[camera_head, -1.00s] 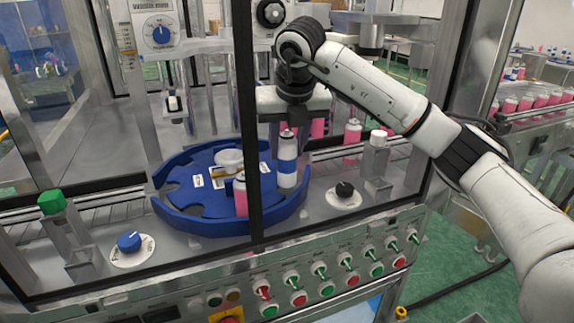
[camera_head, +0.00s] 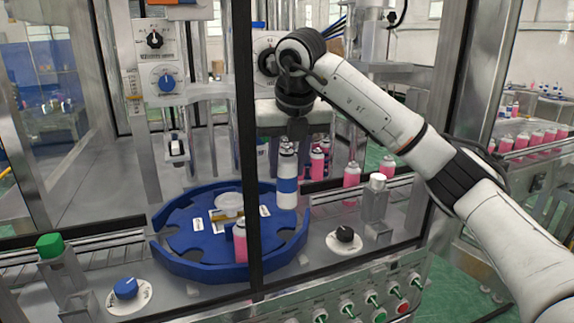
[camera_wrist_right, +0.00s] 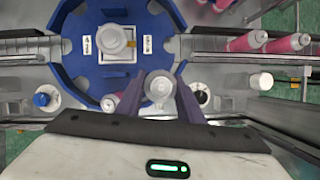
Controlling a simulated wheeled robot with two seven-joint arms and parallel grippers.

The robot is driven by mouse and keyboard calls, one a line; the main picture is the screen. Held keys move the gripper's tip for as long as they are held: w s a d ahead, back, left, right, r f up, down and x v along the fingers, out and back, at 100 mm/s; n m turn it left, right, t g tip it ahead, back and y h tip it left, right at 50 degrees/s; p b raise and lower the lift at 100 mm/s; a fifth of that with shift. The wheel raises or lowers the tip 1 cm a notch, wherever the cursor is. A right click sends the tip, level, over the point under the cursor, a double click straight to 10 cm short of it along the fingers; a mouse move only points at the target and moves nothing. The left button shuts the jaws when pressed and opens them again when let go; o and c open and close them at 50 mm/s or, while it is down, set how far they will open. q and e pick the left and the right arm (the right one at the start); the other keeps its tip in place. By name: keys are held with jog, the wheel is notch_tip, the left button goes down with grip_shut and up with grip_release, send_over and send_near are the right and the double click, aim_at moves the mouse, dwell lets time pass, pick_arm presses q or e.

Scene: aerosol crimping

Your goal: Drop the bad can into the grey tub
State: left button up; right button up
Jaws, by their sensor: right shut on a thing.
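My right gripper (camera_head: 288,146) is shut on a white can with a blue band (camera_head: 287,186). The can hangs upright over the right side of the blue turntable (camera_head: 185,262), and its base appears raised above it. In the right wrist view the can's top (camera_wrist_right: 159,88) sits between the two fingers of the gripper (camera_wrist_right: 160,98). I cannot make out the grey tub in these frames. My left gripper is not in view.
A pink can (camera_head: 240,245) stands in the turntable's front pocket. Several pink cans stand on the conveyor behind. A dark frame post (camera_head: 250,120) crosses in front. A black knob (camera_head: 345,234) and a white-capped post (camera_head: 377,192) stand to the right.

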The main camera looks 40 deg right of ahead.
aim_at(287, 148)
jog(key=shift+r+p, duration=0.7)
jog(key=shift+r, duration=1.2)
jog(key=shift+s, duration=0.1)
